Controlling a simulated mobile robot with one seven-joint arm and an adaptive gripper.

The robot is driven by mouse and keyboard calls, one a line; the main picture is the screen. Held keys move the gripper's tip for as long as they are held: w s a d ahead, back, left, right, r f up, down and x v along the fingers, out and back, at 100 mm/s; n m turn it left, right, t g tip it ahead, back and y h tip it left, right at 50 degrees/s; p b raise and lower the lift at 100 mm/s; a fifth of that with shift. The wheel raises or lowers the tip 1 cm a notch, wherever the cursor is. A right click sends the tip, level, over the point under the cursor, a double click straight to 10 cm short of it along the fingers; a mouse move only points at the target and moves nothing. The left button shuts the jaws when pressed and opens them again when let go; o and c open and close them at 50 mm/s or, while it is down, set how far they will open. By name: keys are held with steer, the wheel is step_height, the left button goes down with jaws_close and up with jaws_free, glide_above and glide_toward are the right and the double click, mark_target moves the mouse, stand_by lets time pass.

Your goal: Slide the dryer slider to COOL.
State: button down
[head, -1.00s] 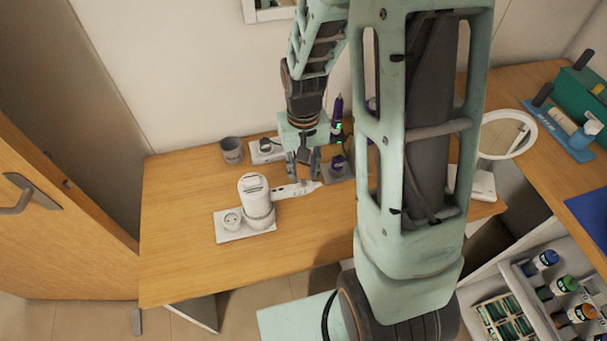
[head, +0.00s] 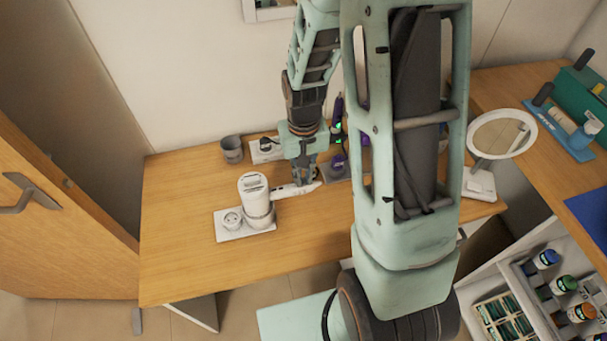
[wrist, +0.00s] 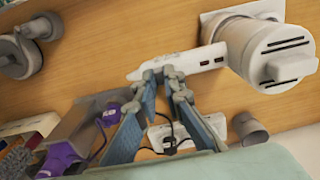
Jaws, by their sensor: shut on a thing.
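The white dryer (head: 255,207) stands upright on a white base plate, and its white arm (head: 284,192) points right, low over the table. In the wrist view the dryer body (wrist: 234,50) is at the right and the arm (wrist: 205,59) runs left from it, with dark marks along it. My gripper (head: 305,182) is down at the outer part of this arm. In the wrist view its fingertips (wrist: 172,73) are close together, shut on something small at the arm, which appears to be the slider. The fingertips hide the slider, and its setting cannot be read.
A grey cup (head: 232,150) and a white stand (head: 263,152) are behind the dryer. A purple item on a grey stand (head: 340,170) is just right of my gripper. A round mirror (head: 503,133) stands farther right. The table's front is clear.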

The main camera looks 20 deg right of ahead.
steer(key=shift+a+b, duration=0.3)
steer(key=shift+a, duration=0.4)
steer(key=c, duration=2)
jaws_free()
step_height(320, 180, up, 12)
steer(key=shift+r, duration=0.1)
